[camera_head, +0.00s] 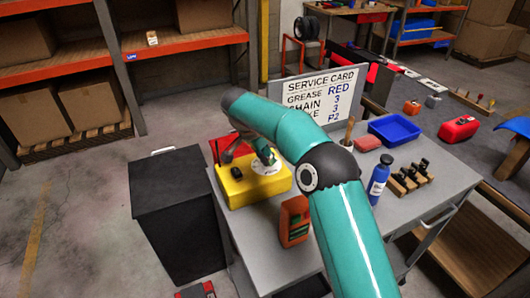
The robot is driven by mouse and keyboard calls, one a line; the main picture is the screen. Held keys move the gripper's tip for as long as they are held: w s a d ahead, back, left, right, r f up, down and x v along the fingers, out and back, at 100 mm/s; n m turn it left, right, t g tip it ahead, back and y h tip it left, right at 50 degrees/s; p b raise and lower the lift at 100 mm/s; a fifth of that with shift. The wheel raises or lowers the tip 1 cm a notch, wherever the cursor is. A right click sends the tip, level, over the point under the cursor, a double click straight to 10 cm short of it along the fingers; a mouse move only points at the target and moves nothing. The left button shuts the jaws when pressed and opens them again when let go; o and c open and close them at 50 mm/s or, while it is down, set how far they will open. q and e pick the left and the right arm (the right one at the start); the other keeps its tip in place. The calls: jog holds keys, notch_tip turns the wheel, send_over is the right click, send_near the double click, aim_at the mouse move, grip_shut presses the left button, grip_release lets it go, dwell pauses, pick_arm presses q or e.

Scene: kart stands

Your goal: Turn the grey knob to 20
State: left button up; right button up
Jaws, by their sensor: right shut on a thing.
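A yellow box (238,190) stands on the grey workbench near its left end. On its top is a white round dial plate (262,169) with small marks too fine to read. My right arm reaches over the bench and bends down at the box. My right gripper (269,160) is at the dial, shut on what sits at its centre, the grey knob. The wrist and fingers hide nearly all of the knob, so its setting cannot be read. My left gripper is not in view.
A service card board (343,88) stands behind the box, partly covered by my arm. An orange bottle (294,221), a blue bottle (379,181), a blue tray (394,129) and a wooden holder (409,179) stand on the bench. A black cabinet (172,189) is left of it.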

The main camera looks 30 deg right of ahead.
jog(key=shift+w+a+m+g+p, duration=0.1)
jog(key=shift+m+g+p, duration=0.25)
jog(key=shift+m, duration=0.35)
jog(key=o, duration=1.1)
jog(key=v, duration=0.7)
jog(key=shift+a+r, duration=0.15)
